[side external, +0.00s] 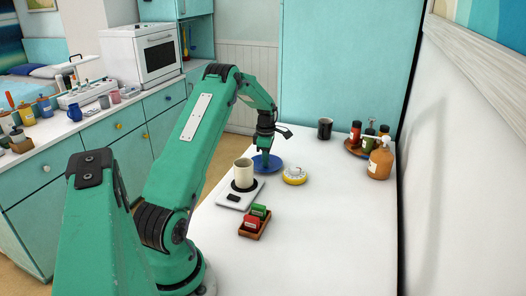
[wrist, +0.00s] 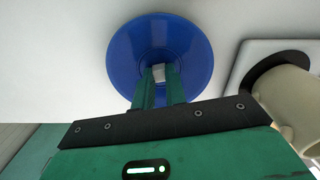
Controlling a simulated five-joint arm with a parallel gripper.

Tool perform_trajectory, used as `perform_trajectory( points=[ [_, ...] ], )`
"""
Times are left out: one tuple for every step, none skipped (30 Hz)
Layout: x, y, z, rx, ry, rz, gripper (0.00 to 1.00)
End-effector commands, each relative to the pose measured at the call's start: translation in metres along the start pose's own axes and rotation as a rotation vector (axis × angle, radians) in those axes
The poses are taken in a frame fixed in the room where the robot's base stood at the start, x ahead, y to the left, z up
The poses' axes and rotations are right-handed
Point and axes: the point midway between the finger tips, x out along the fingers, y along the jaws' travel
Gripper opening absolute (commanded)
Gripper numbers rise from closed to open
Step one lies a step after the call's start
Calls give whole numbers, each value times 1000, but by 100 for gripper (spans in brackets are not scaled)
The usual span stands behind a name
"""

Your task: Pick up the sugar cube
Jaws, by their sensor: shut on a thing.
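The sugar cube (wrist: 158,72) is small and whitish, and shows between my fingertips in the wrist view. My gripper (wrist: 160,76) is shut on it, over the middle of a round blue dish (wrist: 128,55). In the side external view my gripper (side external: 265,164) reaches down to the blue dish (side external: 277,163), and the cube cannot be made out there. I cannot tell whether the cube still touches the dish.
A cream cup (side external: 243,172) stands on a white scale (side external: 228,201), close to the dish. A yellow-and-white timer (side external: 294,176) sits right of it. A wooden box (side external: 249,234) holds red and green packets. A dark mug (side external: 325,129) and amber pump bottle (side external: 380,161) stand farther back. The front right tabletop is clear.

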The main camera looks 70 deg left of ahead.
Motion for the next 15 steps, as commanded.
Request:
perform_trajectory(
  points=[
    [0, 0, 0, 0, 0, 0, 0],
    [0, 0, 0, 0, 0, 0, 0],
    [0, 0, 0, 0, 0, 0, 0],
    [0, 0, 0, 0, 0, 0, 0],
    [-1, 0, 0, 0, 0, 0, 0],
    [-2, 0, 0, 0, 0, 0, 0],
    [-3, 0, 0, 0, 0, 1, 0],
    [-4, 0, 0, 0, 0, 1, 0],
    [-6, 0, 0, 0, 0, 1, 0],
    [-8, 0, 0, 0, 0, 1, 0],
    [-11, 0, 0, 0, 0, 1, 0],
    [-14, 1, 0, 0, 0, 2, 0],
    [-17, 1, 0, 0, 0, 3, 0],
    [-21, 1, 0, 0, -1, 3, 0],
    [-26, 1, 0, 0, -1, 3, 0]
  ],
)
